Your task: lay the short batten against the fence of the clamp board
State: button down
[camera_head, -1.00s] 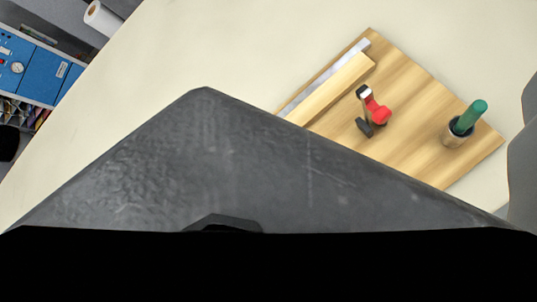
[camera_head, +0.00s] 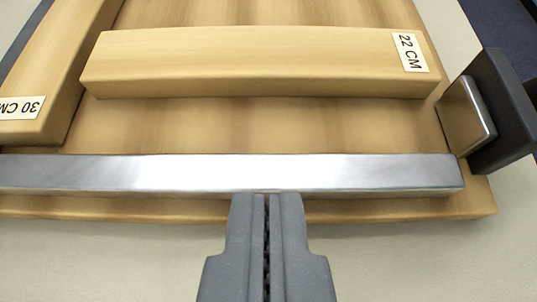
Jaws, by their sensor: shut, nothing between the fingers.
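The short batten, marked 22 CM (camera_head: 250,65), lies flat on the wooden clamp board (camera_head: 280,128) in the upper middle. It runs nearly parallel to the metal fence (camera_head: 230,172), with a strip of bare board between them, so the two are apart. The fence crosses the picture near the board's close edge. My gripper (camera_head: 268,200) is shut and empty at the bottom centre. Its tips overlap the fence's near edge in the picture; I cannot tell whether they touch it.
A longer batten marked 30 CM (camera_head: 50,85) lies slanted at the left, close to the short batten's left end. A dark block with a metal face (camera_head: 468,117) stands at the fence's right end. Pale table cloth (camera_head: 120,262) is clear in front of the board.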

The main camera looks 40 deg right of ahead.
aim_at(267, 55)
jog(key=w+d, duration=0.2)
jog(key=w, duration=0.1)
jog(key=w+d, duration=0.5)
jog(key=w, duration=0.1)
jog(key=shift+w+d+f, duration=0.15)
jog(key=shift+w+d, duration=0.05)
jog(key=shift+d, duration=0.05)
jog(key=shift+a+f+b, duration=0.1)
jog(key=shift+f+b, duration=0.5)
jog(key=shift+b, duration=0.05)
jog(key=shift+s+f+b, duration=0.1)
jog(key=shift+s+b, duration=0.05)
jog(key=shift+b, duration=0.3)
